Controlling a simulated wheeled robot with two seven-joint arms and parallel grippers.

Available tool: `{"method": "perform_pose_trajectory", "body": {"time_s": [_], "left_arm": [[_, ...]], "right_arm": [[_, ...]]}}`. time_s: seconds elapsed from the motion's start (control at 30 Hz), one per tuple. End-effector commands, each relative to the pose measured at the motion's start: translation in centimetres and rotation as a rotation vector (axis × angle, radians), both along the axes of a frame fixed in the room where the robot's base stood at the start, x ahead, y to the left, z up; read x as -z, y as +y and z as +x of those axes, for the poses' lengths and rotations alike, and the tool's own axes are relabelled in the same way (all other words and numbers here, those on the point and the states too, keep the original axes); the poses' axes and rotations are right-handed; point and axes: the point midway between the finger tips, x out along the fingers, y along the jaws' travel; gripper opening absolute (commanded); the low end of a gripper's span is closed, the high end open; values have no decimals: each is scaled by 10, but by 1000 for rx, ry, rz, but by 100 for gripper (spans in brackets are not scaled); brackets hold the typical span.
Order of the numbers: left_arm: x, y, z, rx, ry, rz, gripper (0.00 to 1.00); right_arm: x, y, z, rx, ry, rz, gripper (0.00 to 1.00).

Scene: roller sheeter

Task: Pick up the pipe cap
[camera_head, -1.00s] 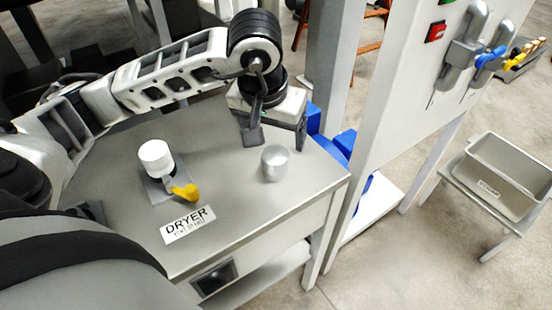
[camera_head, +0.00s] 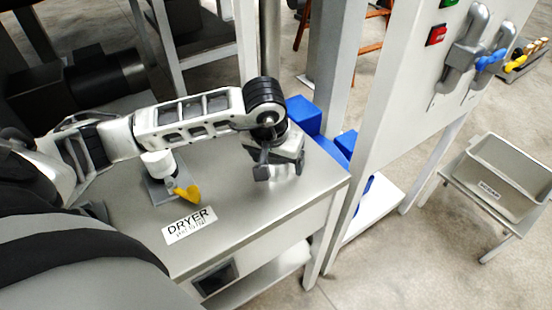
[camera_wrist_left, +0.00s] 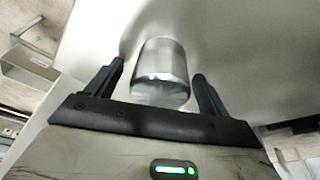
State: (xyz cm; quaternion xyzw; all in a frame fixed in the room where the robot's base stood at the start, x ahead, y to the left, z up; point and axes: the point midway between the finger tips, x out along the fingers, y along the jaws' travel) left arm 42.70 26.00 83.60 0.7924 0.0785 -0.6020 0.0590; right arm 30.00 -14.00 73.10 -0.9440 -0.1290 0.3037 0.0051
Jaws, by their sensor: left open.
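The pipe cap is a short, shiny silver cylinder (camera_wrist_left: 160,72) in the left wrist view, standing on the grey table. It sits between the two dark fingers of my left gripper, with a gap visible on each side. My left gripper (camera_head: 279,170) is open over the right part of the table in the head view. There the gripper and wrist hide the cap. My right gripper is not in view.
A white fitting (camera_head: 157,164) with a yellow handle (camera_head: 187,193) stands on the table behind a DRYER label (camera_head: 190,226). A white machine panel (camera_head: 415,100) with a red button rises at the right. A grey bin (camera_head: 505,175) stands beyond it.

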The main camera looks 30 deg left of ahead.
Motion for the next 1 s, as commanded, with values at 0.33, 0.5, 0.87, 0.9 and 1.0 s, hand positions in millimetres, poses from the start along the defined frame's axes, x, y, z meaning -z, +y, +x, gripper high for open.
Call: {"method": "perform_pose_trajectory", "body": {"time_s": [0.33, 0.5, 0.87, 0.9, 1.0], "left_arm": [[-1, 0, 0, 0, -1, -1, 29], [-1, 0, 0, 0, -1, -1, 25], [-36, -1, 0, 2, -8, 0, 25], [-45, -8, -6, 7, -8, -3, 25], [-69, -21, -22, 7, -10, -2, 25]], "right_arm": [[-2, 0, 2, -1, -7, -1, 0], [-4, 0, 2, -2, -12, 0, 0], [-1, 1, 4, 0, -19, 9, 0], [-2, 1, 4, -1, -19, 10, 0], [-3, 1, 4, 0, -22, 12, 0]]}}
